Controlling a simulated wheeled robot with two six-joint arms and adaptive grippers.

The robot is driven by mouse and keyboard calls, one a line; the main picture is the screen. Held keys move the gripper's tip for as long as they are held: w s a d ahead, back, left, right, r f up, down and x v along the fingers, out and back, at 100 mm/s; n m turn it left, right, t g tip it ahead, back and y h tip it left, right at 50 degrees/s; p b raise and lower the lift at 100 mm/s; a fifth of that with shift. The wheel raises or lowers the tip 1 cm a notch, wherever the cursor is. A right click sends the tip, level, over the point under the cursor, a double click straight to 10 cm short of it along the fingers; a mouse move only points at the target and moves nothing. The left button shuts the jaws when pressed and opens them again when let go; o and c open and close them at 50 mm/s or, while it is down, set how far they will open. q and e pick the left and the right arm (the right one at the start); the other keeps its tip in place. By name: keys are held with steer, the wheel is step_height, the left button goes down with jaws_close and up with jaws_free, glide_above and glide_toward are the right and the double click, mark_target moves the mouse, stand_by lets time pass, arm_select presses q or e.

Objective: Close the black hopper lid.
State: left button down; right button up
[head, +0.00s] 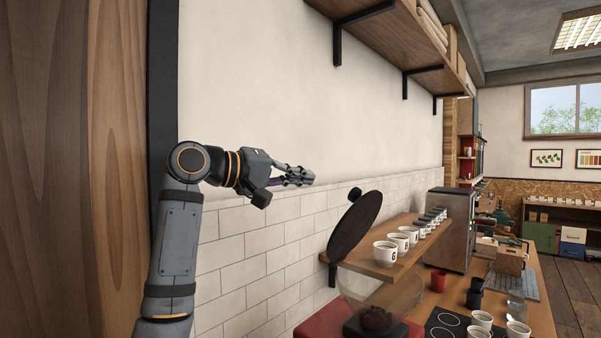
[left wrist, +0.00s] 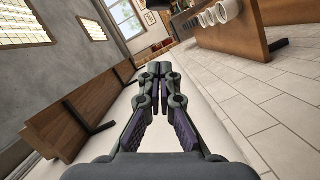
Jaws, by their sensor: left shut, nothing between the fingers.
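The black hopper lid (head: 355,228) is a round disc with a small knob. It stands tilted open above a clear hopper (head: 372,292) with dark beans in its bottom. My left gripper (head: 311,177) is shut and empty. In the head view it shows up and to the left of the lid, in front of the wall, apart from the lid. The shut fingers also fill the middle of the left wrist view (left wrist: 159,70). My right gripper is not in view.
A wooden shelf with numbered white cups (head: 386,254) is close behind the lid. A red surface (head: 338,318) is below the hopper's left side. A high wall shelf (head: 372,22) hangs above. The tiled wall (head: 255,235) runs along the left.

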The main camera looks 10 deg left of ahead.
arm_select(q)
steer(key=w+d+f+p, duration=0.1)
steer(key=d+f+p, duration=0.1)
steer(key=d, duration=0.5)
steer(key=shift+w+d+f+p, duration=0.25)
steer(key=shift+w+d+p, duration=0.15)
steer(key=shift+p, duration=0.5)
steer(key=shift+w+a, duration=0.1)
steer(key=shift+f, duration=0.1)
